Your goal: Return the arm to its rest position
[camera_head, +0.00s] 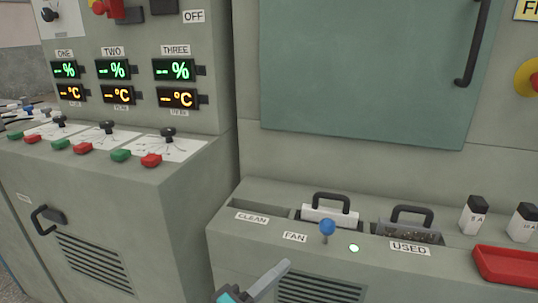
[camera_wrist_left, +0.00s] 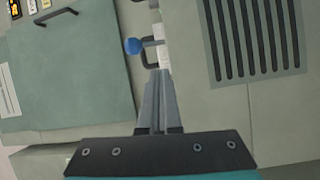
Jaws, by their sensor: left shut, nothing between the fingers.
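My left gripper (camera_head: 286,265) comes in at the bottom centre of the head view, in front of the cabinet with the vent. Its fingers are together and hold nothing. In the left wrist view the shut fingers (camera_wrist_left: 158,75) point up the picture, close to the blue-knobbed lever (camera_wrist_left: 133,46) in that view. In the head view this lever (camera_head: 327,227) stands by the FAN label, above and to the right of the fingertips, with a visible gap. My right gripper is not in view.
A console (camera_head: 190,185) with levers and red and green buttons is at left.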

